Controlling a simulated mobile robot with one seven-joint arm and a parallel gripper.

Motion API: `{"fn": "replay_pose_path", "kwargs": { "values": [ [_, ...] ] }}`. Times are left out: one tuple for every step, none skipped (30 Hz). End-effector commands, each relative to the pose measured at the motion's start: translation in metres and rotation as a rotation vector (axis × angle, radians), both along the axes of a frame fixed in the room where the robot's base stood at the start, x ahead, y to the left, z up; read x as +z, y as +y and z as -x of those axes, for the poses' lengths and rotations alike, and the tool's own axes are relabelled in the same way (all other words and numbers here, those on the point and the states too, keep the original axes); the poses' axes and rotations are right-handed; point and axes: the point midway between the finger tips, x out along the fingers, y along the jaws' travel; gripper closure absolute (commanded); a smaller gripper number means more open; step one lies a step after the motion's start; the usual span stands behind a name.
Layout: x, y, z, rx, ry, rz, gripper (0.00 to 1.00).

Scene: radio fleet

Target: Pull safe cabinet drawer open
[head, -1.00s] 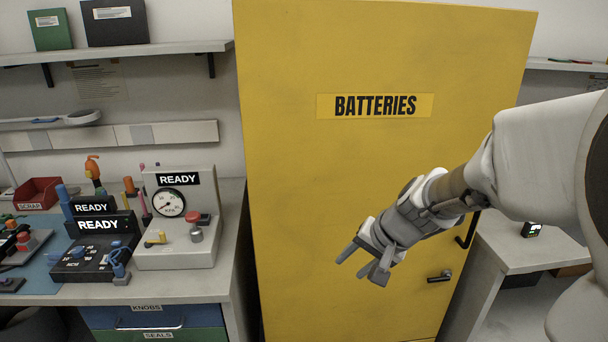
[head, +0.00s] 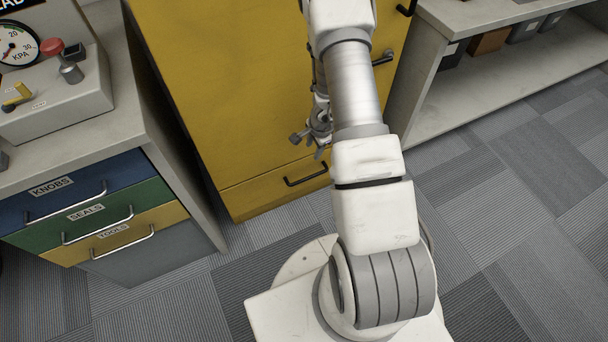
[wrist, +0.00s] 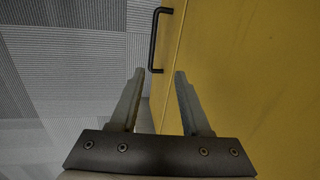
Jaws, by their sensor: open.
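The yellow safe cabinet (head: 240,95) fills the upper middle of the head view. Its drawer (head: 262,190) is at the bottom, close to the floor, and looks shut. The drawer's black bar handle (head: 306,176) is in plain sight and also shows in the wrist view (wrist: 153,42). My gripper (head: 314,143) is in front of the cabinet, just above the handle in the picture and partly hidden by my arm. In the wrist view, my gripper (wrist: 158,74) is open and empty, with the handle beyond its fingertips and apart from them.
A bench with small drawers (head: 100,215) stands close on the left, its handles sticking out. A grey shelf unit (head: 490,75) stands on the right. The cabinet door handle (head: 383,58) is higher up. Carpet floor (head: 500,180) is clear on the right.

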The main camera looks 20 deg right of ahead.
Motion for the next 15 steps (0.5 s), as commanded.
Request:
{"fn": "replay_pose_path", "kwargs": {
  "values": [
    [-0.014,-0.003,0.005,-0.019,0.014,0.003,0.53],
    [-0.018,-0.005,0.007,-0.026,0.019,0.005,0.53],
    [-0.023,-0.006,0.009,-0.035,0.025,0.007,0.53],
    [-0.025,-0.007,0.009,-0.039,0.027,0.008,0.53],
    [-0.027,-0.007,0.010,-0.042,0.029,0.009,0.53],
    [-0.031,-0.007,0.010,-0.043,0.031,0.009,0.53],
    [-0.033,-0.007,0.010,-0.043,0.032,0.009,0.53],
    [-0.037,-0.007,0.009,-0.042,0.032,0.010,0.53],
    [-0.042,-0.007,0.008,-0.043,0.032,0.009,0.53],
    [-0.047,-0.007,0.007,-0.043,0.031,0.009,0.53],
    [-0.052,-0.007,0.006,-0.043,0.031,0.008,0.53],
    [-0.061,-0.006,0.005,-0.041,0.032,0.009,0.53],
    [-0.067,-0.006,0.004,-0.042,0.032,0.009,0.53],
    [-0.073,-0.006,0.003,-0.042,0.032,0.009,0.53],
    [-0.082,-0.006,0.001,-0.041,0.032,0.008,0.53]
  ]
}}
